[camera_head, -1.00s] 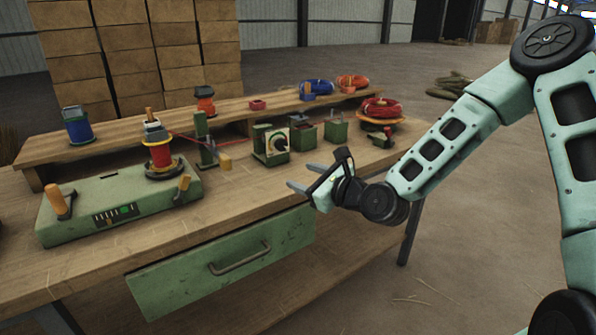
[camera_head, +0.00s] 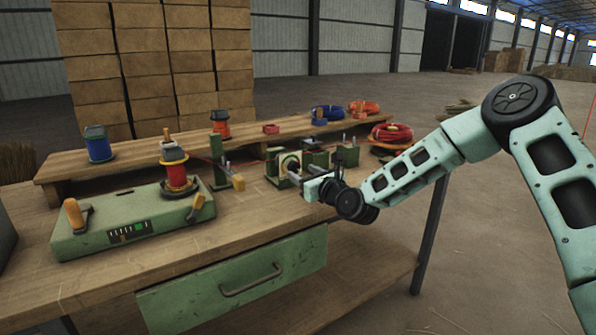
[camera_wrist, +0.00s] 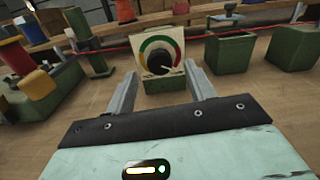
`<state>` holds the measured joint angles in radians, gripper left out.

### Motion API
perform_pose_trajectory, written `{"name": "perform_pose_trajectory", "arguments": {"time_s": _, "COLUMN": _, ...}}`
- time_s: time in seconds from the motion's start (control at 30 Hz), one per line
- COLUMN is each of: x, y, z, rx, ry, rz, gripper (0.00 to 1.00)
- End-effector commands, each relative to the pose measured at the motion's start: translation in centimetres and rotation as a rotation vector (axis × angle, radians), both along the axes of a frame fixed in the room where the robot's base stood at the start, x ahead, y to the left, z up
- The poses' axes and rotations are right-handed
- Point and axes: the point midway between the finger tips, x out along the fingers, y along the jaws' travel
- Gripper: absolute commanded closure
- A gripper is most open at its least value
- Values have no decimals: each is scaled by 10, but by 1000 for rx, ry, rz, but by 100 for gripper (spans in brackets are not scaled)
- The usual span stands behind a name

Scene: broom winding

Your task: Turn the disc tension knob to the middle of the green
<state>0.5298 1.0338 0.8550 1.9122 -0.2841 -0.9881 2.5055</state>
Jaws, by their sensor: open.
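The disc tension knob (camera_wrist: 160,61) is black with a pale pointer. It sits on an upright cream dial plate (camera_wrist: 143,47) with a coloured arc, green at the upper left and middle and red at the right. The pointer points to the lower right, toward the red end. My gripper (camera_head: 297,174) also shows in the head view.
A green winder base (camera_head: 90,232) with a red spool and orange-handled levers stands at the left. Green boxes (camera_wrist: 230,52) stand right of the dial. A red thread (camera_wrist: 200,37) runs across near the dial. The front of the table (camera_head: 255,215) is clear.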

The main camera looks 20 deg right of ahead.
Motion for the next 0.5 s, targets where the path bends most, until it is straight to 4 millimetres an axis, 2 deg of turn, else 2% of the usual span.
{"name": "perform_pose_trajectory", "arguments": {"time_s": 0.1, "x": 17, "y": 6, "z": 0, "rx": 1, "ry": -1, "rz": 0, "gripper": 46}}
{"name": "perform_pose_trajectory", "arguments": {"time_s": 0.2, "x": 27, "y": 9, "z": 0, "rx": 0, "ry": -1, "rz": 0, "gripper": 46}}
{"name": "perform_pose_trajectory", "arguments": {"time_s": 0.5, "x": 34, "y": 11, "z": 0, "rx": 0, "ry": 0, "rz": 0, "gripper": 46}}
